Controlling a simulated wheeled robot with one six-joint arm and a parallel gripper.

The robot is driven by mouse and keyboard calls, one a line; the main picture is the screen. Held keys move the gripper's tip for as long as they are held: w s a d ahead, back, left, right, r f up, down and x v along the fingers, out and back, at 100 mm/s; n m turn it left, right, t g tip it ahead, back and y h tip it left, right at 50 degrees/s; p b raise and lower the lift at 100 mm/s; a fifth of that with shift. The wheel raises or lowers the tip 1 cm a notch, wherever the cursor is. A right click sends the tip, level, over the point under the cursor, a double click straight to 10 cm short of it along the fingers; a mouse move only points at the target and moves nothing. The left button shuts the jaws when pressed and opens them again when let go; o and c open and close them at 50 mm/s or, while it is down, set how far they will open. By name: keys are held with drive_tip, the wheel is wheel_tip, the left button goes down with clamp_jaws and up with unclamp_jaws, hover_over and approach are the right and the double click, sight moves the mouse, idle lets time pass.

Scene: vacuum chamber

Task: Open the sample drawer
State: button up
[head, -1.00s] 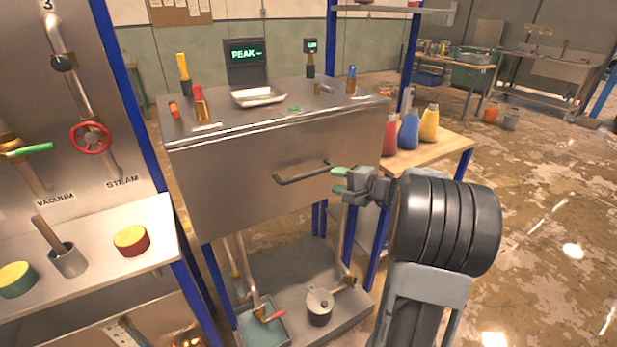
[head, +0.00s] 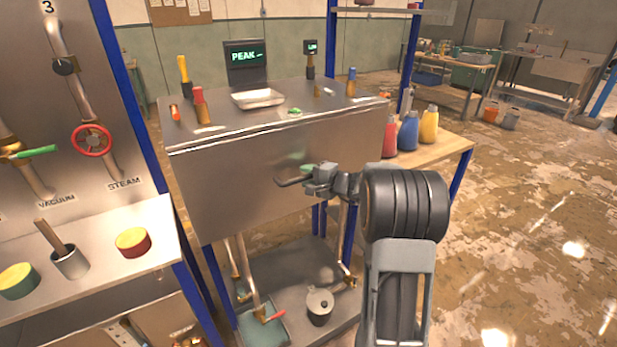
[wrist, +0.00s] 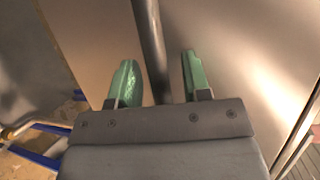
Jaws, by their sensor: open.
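The sample drawer (head: 235,185) is a wide brushed-metal front under the steel bench top, and it looks closed. Its dark bar handle (head: 288,182) shows only at its left end in the head view; my gripper hides the rest. In the wrist view the handle (wrist: 151,45) runs down between the two green fingertips. My gripper (wrist: 157,82) is open, with a finger on each side of the bar and gaps showing. In the head view my gripper (head: 308,170) is at the handle, in front of the drawer face.
A metal tray (head: 258,98), coloured-handled tools and a PEAK display (head: 246,54) stand on the bench top. A lower shelf holds a lidded pot (head: 320,305). Coloured bottles (head: 408,132) stand on a wooden table to the right. Open floor lies at right.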

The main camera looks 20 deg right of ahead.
clamp_jaws()
idle(0.5)
